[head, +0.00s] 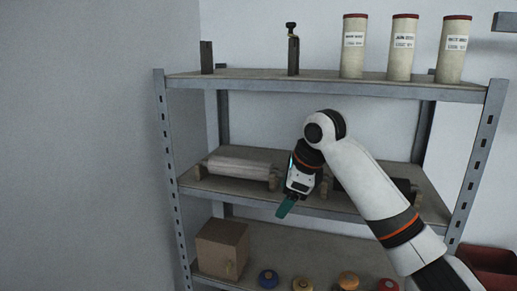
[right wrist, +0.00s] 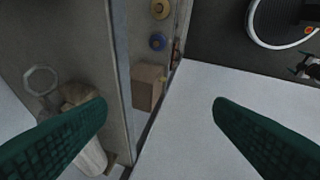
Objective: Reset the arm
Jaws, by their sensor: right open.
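My right arm (head: 375,190) comes in from the lower right and bends at an elbow in front of the shelf rack. Its gripper (head: 286,206) points down and left at the middle shelf's front edge. In the right wrist view the two green fingers of the gripper (right wrist: 160,108) are wide apart, with nothing between them.
The middle shelf (head: 235,191) holds a pale roll (head: 238,164) on supports and a dark roll (head: 370,189) partly behind my arm. Below are a cardboard box (head: 221,250) and several coloured round pieces. Three canisters (head: 401,48) stand on top. A red bin (head: 488,262) is right.

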